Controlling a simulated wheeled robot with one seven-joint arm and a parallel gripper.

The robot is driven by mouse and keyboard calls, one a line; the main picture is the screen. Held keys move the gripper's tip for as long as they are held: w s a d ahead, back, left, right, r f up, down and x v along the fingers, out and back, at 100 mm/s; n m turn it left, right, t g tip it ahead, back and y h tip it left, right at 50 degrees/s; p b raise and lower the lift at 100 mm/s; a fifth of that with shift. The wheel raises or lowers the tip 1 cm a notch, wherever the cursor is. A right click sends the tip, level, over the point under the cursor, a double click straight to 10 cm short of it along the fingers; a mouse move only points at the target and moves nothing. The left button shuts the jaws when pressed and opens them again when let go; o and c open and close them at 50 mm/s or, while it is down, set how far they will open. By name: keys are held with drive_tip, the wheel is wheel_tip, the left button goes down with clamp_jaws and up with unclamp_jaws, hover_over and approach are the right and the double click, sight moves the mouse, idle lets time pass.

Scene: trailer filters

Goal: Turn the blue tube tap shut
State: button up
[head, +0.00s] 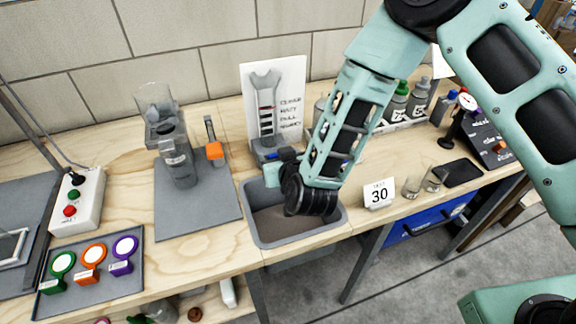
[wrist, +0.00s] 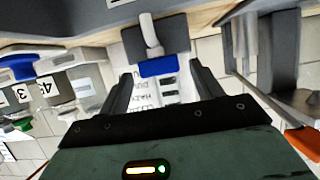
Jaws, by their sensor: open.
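The blue tap (wrist: 157,67) shows in the wrist view as a short blue bar below a pale grey tube on a dark grey block. My gripper (wrist: 162,88) is open, with one dark finger on each side of the tap's line. The fingers look empty, and I cannot tell whether either touches the tap. My wrist and gripper hide most of the tap there.
The grey basin (head: 253,228) is set in the bench below my wrist. A grey stand with an orange tap (head: 214,150) is to the left. Bottles (head: 397,101) stand behind my arm. A "30" card (head: 379,193) and small glasses (head: 412,186) are to the right.

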drive_tip(key=p+v, duration=0.4)
drive_tip(key=v, duration=1.2)
drive_tip(key=shift+s+r, duration=0.3)
drive_tip(key=s+a+r+n+g+y, duration=0.25)
drive_tip(key=s+r+g, duration=0.3)
drive_tip(key=g, duration=0.35)
drive_tip(key=s+d+r+n+g+h, duration=0.2)
drive_tip(key=s+d+r+g+h, duration=0.2)
drive_tip(key=s+d+r, duration=0.4)
drive_tip(key=s+d+h, duration=0.1)
drive_tip(key=d, duration=0.2)
drive_tip(key=shift+d+r, duration=0.2)
drive_tip(key=shift+r, duration=0.15)
